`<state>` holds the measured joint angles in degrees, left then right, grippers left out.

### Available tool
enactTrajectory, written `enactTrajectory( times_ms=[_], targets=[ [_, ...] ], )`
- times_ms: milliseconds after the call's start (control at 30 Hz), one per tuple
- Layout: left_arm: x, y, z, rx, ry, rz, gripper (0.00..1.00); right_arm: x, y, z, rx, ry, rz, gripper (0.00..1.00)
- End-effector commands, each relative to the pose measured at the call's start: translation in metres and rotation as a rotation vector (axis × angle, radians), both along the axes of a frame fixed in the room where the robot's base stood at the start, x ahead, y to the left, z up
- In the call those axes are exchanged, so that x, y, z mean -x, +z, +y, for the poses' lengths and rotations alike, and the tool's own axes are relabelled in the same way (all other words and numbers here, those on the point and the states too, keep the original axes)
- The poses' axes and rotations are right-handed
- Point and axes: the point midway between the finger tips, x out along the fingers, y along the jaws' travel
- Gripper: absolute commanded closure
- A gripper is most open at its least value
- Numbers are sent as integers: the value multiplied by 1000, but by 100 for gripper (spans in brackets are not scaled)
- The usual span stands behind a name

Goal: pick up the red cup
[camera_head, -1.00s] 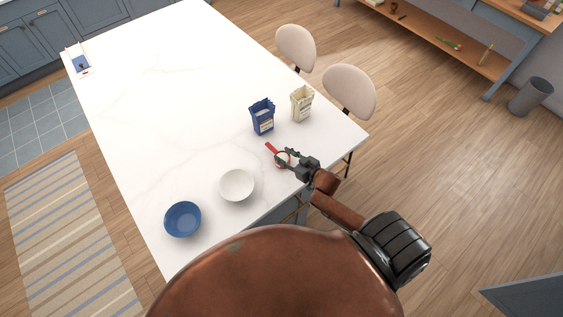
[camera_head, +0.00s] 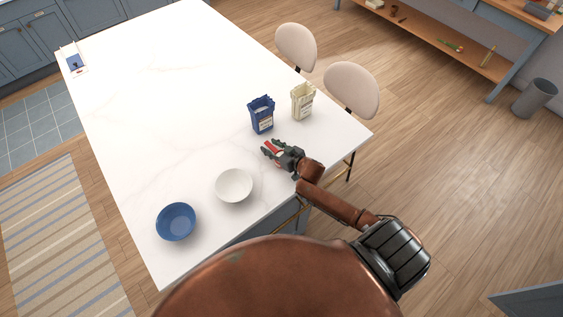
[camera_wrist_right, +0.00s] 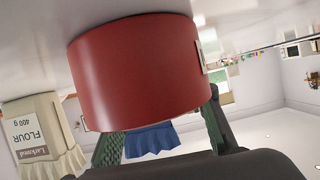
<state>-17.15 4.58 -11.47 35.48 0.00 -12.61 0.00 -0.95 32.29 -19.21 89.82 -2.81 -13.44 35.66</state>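The red cup shows large and close in the right wrist view (camera_wrist_right: 140,70), which is upside down. Its base is near the white tabletop. In the head view only a small red part of it (camera_head: 271,149) shows among the fingers. My right gripper (camera_head: 272,147) is at the cup, low over the table. Its green-padded fingers are apart, also in the wrist view (camera_wrist_right: 160,135); their ends are partly hidden by the cup. I see no clear sign that they grip it. My left gripper is not in view.
A white bowl (camera_head: 234,185) and a blue bowl (camera_head: 176,222) stand to the left. Two chairs line the table's right edge. The table's far left is mostly clear.

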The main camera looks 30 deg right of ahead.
Motion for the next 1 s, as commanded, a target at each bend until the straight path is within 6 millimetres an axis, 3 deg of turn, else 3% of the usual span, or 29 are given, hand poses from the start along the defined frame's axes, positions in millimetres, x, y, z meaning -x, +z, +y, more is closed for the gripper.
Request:
enactTrajectory(
  times_ms=[200, 700, 1000],
  targets=[
    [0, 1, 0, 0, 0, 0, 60, 0, 1, 0, 0, 0, 0, 65],
    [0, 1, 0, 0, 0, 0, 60, 0, 0, 0, 0, 0, 1, 100],
    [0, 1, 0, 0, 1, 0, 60, 1, -1, 0, -1, 0, 2, 100]
  ],
)
